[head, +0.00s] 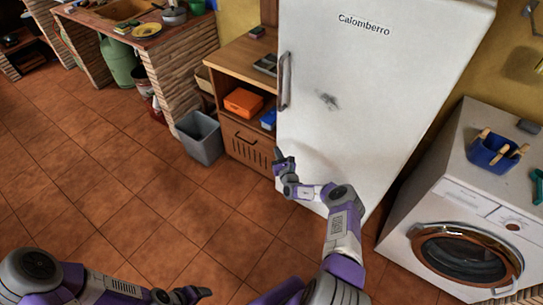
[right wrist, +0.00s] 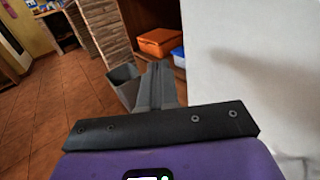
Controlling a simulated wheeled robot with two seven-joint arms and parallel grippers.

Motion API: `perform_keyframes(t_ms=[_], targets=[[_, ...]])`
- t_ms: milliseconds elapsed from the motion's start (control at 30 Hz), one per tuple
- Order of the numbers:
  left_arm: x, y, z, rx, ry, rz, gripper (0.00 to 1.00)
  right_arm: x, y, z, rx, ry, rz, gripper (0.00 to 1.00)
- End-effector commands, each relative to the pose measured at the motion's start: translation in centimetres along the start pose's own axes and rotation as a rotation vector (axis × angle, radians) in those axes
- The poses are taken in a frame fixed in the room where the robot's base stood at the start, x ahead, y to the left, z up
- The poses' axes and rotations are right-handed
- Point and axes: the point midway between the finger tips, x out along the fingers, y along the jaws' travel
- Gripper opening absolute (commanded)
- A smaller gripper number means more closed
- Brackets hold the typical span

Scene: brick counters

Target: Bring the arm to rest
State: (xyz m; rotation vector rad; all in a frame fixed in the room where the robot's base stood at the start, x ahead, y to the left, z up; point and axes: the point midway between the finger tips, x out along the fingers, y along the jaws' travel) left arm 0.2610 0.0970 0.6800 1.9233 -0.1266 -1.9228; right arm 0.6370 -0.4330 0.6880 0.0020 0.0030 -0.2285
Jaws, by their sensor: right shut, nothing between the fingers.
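My right arm reaches up in front of the white fridge (head: 370,80). Its gripper (head: 278,155) is near the fridge's lower left edge, below the handle; whether it touches the door I cannot tell. In the right wrist view the fingers (right wrist: 158,82) are closed together with nothing between them, and the fridge's white side (right wrist: 250,70) fills the right. My left arm lies low at the left of the head view, and its gripper (head: 192,294) is at the bottom edge, too small to tell open from shut.
A grey bin (head: 200,138) stands beside a wooden cabinet (head: 235,75) holding an orange box (head: 243,102). A washing machine (head: 460,215) with a blue basket (head: 495,152) on top is at the right. The tiled floor (head: 110,190) at left is clear.

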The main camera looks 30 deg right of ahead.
Motion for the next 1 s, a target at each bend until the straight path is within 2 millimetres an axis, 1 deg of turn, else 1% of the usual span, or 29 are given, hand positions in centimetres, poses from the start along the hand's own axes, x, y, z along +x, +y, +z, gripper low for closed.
perform_keyframes(t_ms=[33, 100, 200, 333, 600, 667, 767, 867, 900, 967, 1000], targets=[[-0.9, 0.3, 0.0, 0.000, 0.000, 0.000, 0.70, -0.8, 1.0, 0.3, 0.004, 0.003, 0.002, 0.00], [-1.3, 0.5, 0.1, 0.000, 0.000, 0.000, 0.70, -1.5, 2.1, 0.2, 0.003, 0.003, 0.003, 0.00], [-1.7, 0.6, 0.1, 0.000, 0.000, 0.000, 0.70, -2.4, 3.1, 0.1, 0.001, 0.003, 0.001, 0.00], [-1.9, 0.7, 0.1, 0.000, 0.000, 0.000, 0.70, -3.0, 3.9, -0.1, 0.000, 0.002, 0.001, 0.00], [-1.9, 0.7, 0.1, 0.000, 0.000, 0.000, 0.70, -3.2, 4.3, -0.1, -0.001, 0.001, 0.004, 0.00], [-1.9, 0.7, 0.1, 0.000, 0.000, 0.000, 0.70, -3.2, 5.0, 0.0, -0.005, 0.003, 0.027, 0.00], [-1.9, 0.7, 0.1, 0.000, 0.000, 0.000, 0.70, -3.4, 8.2, 0.4, -0.025, 0.009, 0.135, 0.00], [-1.9, 0.7, 0.1, 0.000, 0.000, 0.000, 0.70, -4.7, 14.2, 1.0, -0.069, 0.026, 0.340, 0.00], [-1.9, 0.7, 0.1, 0.000, 0.000, 0.000, 0.70, -5.7, 17.0, 1.2, -0.096, 0.036, 0.443, 0.00], [-1.9, 0.7, 0.1, 0.000, 0.000, 0.000, 0.70, -7.8, 21.2, 1.3, -0.145, 0.055, 0.605, 0.00], [-1.9, 0.7, 0.1, 0.000, 0.000, 0.000, 0.70, -9.6, 23.7, 1.2, -0.184, 0.071, 0.715, 0.00]])
